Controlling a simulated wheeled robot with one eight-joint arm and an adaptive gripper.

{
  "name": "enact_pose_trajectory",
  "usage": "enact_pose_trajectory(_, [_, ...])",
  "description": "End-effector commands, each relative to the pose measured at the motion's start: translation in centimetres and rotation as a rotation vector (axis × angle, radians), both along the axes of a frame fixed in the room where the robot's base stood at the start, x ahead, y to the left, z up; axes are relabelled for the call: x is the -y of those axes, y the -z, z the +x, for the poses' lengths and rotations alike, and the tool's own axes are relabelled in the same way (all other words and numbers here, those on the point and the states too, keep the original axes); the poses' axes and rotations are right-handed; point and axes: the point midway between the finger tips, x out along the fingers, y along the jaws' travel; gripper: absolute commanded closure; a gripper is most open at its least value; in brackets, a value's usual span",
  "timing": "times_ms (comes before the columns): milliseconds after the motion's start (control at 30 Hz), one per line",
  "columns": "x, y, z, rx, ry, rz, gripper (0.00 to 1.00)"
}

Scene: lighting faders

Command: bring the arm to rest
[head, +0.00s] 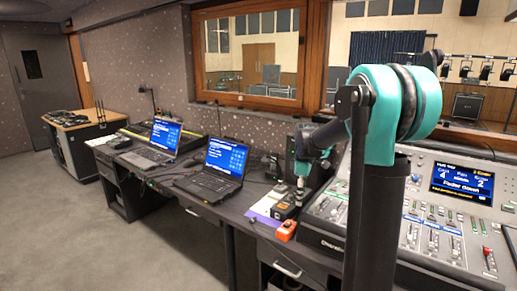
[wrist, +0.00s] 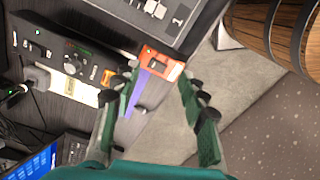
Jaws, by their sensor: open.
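My gripper (wrist: 160,82) is open in the wrist view, its two green fingers spread apart with nothing held between them. Beyond the fingertips lies a small orange box (wrist: 162,64) near the desk edge. In the head view my arm reaches left over the desk, and my gripper (head: 301,168) hangs above the desk beside the lighting console (head: 420,225); its fingers are too small there to make out. The console has rows of faders and a lit screen (head: 462,182).
The orange box (head: 286,230) sits at the desk's front edge, near a purple sheet (head: 263,206) and black devices. Two open laptops (head: 216,172) stand farther left. A wooden-framed window (head: 249,52) is behind. The grey floor (head: 110,235) in front is clear.

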Motion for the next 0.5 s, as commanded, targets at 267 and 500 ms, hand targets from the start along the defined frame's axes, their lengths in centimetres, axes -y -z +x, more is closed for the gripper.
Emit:
enact_pose_trajectory(267, [1.0,2.0,-6.9,0.086,0.309,0.021,0.57])
enact_pose_trajectory(500, [2.1,5.9,-16.3,0.195,0.724,0.09,0.57])
